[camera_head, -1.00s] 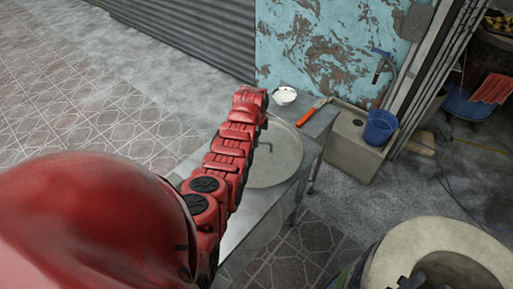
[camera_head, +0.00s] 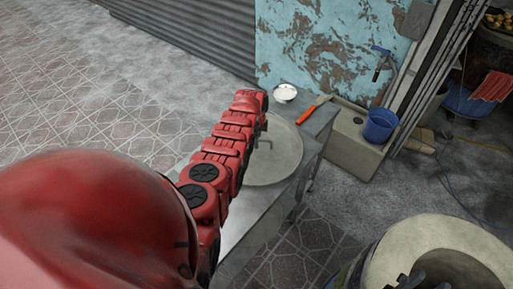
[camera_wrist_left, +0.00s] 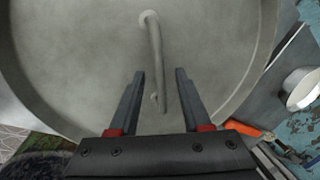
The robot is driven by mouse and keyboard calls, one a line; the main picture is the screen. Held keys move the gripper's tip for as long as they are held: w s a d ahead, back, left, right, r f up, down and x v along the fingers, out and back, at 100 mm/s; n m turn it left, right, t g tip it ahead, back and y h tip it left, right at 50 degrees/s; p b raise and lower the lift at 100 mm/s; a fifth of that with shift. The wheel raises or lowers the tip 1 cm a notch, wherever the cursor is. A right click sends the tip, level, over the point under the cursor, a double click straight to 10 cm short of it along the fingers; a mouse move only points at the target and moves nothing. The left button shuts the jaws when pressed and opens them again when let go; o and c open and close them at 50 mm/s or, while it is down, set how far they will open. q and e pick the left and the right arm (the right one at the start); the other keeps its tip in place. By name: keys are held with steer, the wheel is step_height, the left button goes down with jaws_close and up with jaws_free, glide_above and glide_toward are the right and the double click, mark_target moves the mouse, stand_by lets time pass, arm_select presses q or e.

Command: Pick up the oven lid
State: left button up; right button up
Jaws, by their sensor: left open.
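The oven lid (camera_head: 279,165) is a round grey metal disc with a raised rim, lying flat on a metal table. In the left wrist view the lid (camera_wrist_left: 75,55) fills most of the picture, and its bar handle (camera_wrist_left: 156,55) runs down the middle. My left gripper (camera_wrist_left: 160,88) is open, with its two fingers on either side of the handle's lower end. I see no clear contact between fingers and handle. In the head view my red left arm hides part of the lid and most of this gripper. A dark shape at the bottom edge may be my right gripper (camera_head: 406,281).
A white bowl (camera_head: 285,93) and an orange-handled tool (camera_head: 308,113) sit at the table's far end.

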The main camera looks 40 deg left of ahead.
arm_select(q)
steer(key=shift+f, duration=0.25)
jaws_close()
stand_by(0.3)
stand_by(1.1)
